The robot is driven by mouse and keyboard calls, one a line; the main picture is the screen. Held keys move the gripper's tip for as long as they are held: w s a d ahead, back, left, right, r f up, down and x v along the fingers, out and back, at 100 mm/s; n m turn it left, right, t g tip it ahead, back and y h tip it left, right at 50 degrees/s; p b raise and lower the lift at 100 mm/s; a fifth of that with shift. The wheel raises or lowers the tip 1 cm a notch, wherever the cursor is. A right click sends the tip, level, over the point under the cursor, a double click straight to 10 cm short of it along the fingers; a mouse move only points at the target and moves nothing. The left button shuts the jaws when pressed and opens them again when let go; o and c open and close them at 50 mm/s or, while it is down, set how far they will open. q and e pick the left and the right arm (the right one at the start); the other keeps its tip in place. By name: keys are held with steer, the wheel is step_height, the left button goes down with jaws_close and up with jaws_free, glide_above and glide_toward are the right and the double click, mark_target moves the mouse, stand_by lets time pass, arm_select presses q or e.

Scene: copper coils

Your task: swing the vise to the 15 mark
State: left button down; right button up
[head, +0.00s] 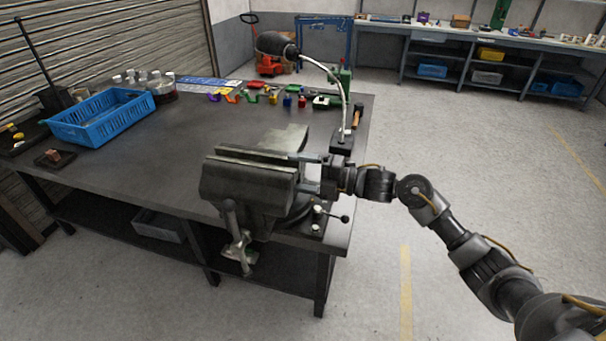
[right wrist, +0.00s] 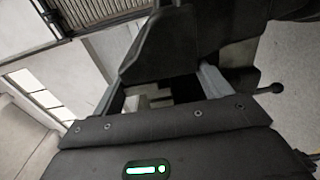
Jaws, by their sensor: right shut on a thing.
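The large dark grey vise (head: 245,190) stands upright on the near right corner of the workbench (head: 150,175). Its screw and handle (head: 238,245) hang over the near edge. A small lever with a black knob (head: 345,218) sticks out at its swivel base. My right gripper (head: 309,173) reaches in from the right and is shut on the vise's right side, one finger above the other. In the right wrist view the dark vise body (right wrist: 190,45) fills the space between and beyond the fingers. The angle marks are too small to read. My left gripper is out of view.
A blue crate (head: 100,122) and several bottles stand at the bench's left. Several coloured clamp-like parts (head: 250,97) lie along the far edge. A lamp (head: 345,110) with a bent neck rises behind the vise. Floor to the right is clear.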

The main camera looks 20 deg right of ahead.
mark_target(303, 166)
steer(key=d+b, duration=0.1)
steer(key=g+b, duration=0.1)
steer(key=w+d+n+y+b, duration=0.1)
steer(key=b, duration=0.1)
steer(key=shift+d+f+g, duration=0.3)
steer(key=shift+d, duration=0.05)
steer(key=shift+d+r, duration=0.2)
steer(key=shift+d, duration=0.1)
steer(key=shift+w+d+r, duration=0.1)
steer(key=shift+d+r, duration=0.1)
steer(key=shift+d, duration=0.2)
steer(key=o, duration=1.4)
steer(key=shift+f, duration=0.1)
steer(key=shift+a, duration=0.1)
